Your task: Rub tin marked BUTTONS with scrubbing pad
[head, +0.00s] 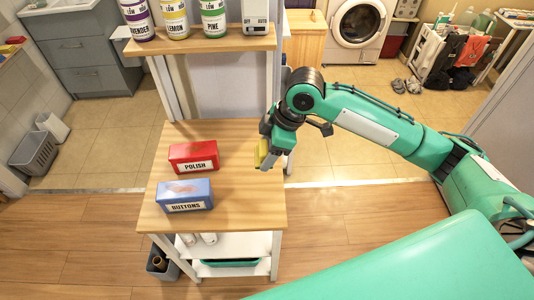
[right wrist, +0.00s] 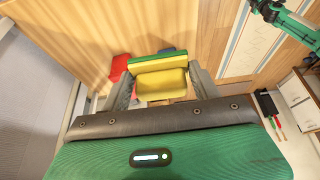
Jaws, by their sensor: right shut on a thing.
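The blue tin marked BUTTONS (head: 185,197) lies on the wooden top near its front, with a reddish smear on its upper face. My right gripper (head: 264,157) is above the right side of the top, to the right of and farther back than this tin. It is shut on the scrubbing pad (right wrist: 158,80), which is yellow with a green layer. In the right wrist view the pad hides most of the blue tin. My left gripper is not seen.
A red tin marked POLISH (head: 193,157) lies just behind the blue one. A raised shelf (head: 205,41) at the back holds several labelled bottles and a white box. The right part of the wooden top (head: 240,200) is clear.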

